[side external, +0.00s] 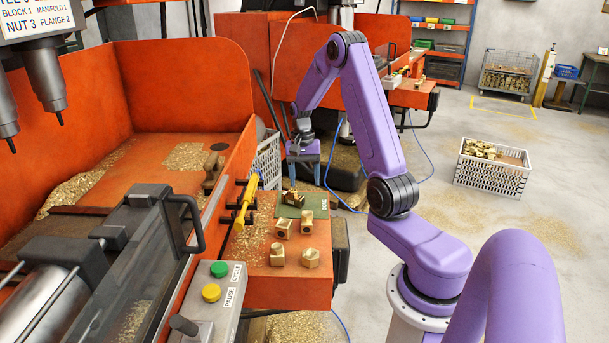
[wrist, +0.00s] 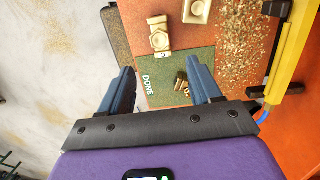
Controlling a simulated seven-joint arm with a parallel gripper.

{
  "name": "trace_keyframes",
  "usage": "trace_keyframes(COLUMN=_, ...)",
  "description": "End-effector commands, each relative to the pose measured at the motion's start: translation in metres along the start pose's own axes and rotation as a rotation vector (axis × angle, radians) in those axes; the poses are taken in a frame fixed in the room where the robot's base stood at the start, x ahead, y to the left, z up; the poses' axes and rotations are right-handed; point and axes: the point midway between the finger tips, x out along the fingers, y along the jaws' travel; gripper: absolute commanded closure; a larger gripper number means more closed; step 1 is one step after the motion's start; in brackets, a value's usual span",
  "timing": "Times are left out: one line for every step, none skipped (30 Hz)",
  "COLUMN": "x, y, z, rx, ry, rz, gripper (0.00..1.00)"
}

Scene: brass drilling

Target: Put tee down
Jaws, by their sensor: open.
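A brass piece (side external: 293,198), which looks like the tee, lies on the green DONE mat (side external: 317,204) at the back of the orange ledge. Its exact shape is hard to make out. In the wrist view the piece (wrist: 180,84) is on the mat (wrist: 154,100) beside the right-hand finger, which partly hides it. My gripper (side external: 303,160) is above and behind the mat in the side view, clear of the ledge. In the wrist view my gripper (wrist: 165,82) has its blue fingers wide apart, with nothing held between them.
Several other brass parts (side external: 310,258) stand on the ledge in front of the mat. A yellow-handled tool (side external: 246,200) and a button box (side external: 213,292) flank the ledge on the left. A white crate (side external: 493,177) stands on the floor at right. Brass chips litter the ledge.

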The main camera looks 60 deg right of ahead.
Motion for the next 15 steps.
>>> trace_keyframes(x=-0.004, y=0.0, z=0.0, rx=0.0, ry=0.002, rz=-0.001, gripper=0.37)
trace_keyframes(x=-0.006, y=0.0, z=0.0, rx=-0.001, ry=0.001, rz=0.0, gripper=0.37)
trace_keyframes(x=-0.007, y=-0.002, z=0.001, rx=-0.008, ry=0.001, rz=0.0, gripper=0.37)
trace_keyframes(x=-0.009, y=-0.003, z=0.003, rx=-0.017, ry=0.002, rz=0.0, gripper=0.37)
trace_keyframes(x=-0.011, y=-0.006, z=0.006, rx=-0.031, ry=0.004, rz=0.001, gripper=0.37)
trace_keyframes(x=-0.013, y=-0.01, z=0.011, rx=-0.057, ry=0.007, rz=0.002, gripper=0.37)
trace_keyframes(x=-0.015, y=-0.015, z=0.016, rx=-0.083, ry=0.009, rz=0.003, gripper=0.37)
trace_keyframes(x=-0.017, y=-0.02, z=0.023, rx=-0.115, ry=0.013, rz=0.004, gripper=0.37)
trace_keyframes(x=-0.02, y=-0.028, z=0.033, rx=-0.166, ry=0.018, rz=0.006, gripper=0.37)
trace_keyframes(x=-0.023, y=-0.034, z=0.042, rx=-0.207, ry=0.021, rz=0.007, gripper=0.37)
trace_keyframes(x=-0.026, y=-0.039, z=0.051, rx=-0.252, ry=0.026, rz=0.008, gripper=0.37)
trace_keyframes(x=-0.029, y=-0.047, z=0.065, rx=-0.317, ry=0.032, rz=0.011, gripper=0.37)
trace_keyframes(x=-0.032, y=-0.052, z=0.076, rx=-0.363, ry=0.036, rz=0.012, gripper=0.37)
trace_keyframes(x=-0.034, y=-0.056, z=0.087, rx=-0.411, ry=0.04, rz=0.014, gripper=0.37)
trace_keyframes(x=-0.037, y=-0.061, z=0.101, rx=-0.473, ry=0.045, rz=0.016, gripper=0.37)
